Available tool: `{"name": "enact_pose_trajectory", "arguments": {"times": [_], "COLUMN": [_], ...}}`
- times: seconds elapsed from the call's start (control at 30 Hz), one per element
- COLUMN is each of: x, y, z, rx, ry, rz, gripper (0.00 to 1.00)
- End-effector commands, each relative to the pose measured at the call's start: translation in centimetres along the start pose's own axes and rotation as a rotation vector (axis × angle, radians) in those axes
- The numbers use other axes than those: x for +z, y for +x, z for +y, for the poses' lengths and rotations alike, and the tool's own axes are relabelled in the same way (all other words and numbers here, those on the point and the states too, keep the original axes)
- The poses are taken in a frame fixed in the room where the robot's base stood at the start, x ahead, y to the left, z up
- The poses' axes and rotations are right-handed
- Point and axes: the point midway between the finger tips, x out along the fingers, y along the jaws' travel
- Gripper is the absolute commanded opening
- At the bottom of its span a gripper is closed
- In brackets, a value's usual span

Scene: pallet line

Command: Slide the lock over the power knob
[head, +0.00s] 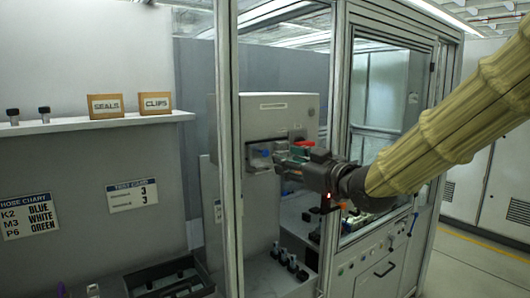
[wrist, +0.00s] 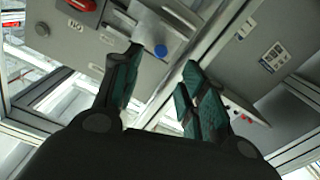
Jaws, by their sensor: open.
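My gripper (head: 286,162) reaches through the open side of the framed enclosure, in front of a grey machine box (head: 275,107). In the wrist view my gripper (wrist: 164,62) has its dark green-padded fingers spread, with nothing held between them. A round blue part (wrist: 160,51) shows between and just beyond the fingertips; in the head view the blue part (head: 262,152) sits on the box's front, left of the fingers. A red knob-like part (wrist: 83,4) is at the wrist view's upper left, beside a small label. I cannot tell which part is the lock or the power knob.
Frame posts (head: 229,150) and a glass door (head: 390,95) stand close around my arm. Several dark bottles (head: 290,260) stand low inside. A shelf (head: 120,120) with SEALS and CLIPS boxes is on the left wall. A control panel (head: 375,262) lies below the door.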

Motion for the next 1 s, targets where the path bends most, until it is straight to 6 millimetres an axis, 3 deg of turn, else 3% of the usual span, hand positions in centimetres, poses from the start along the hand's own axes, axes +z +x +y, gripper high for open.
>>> {"name": "enact_pose_trajectory", "arguments": {"times": [0.6,1.0], "x": [-0.1,0.1], "y": [8.2,10.5], "z": [0.0,-0.1], "rx": [-0.001,-0.001], "ry": [0.0,0.001], "rz": [-0.002,-0.001], "gripper": [0.42,0.42]}}
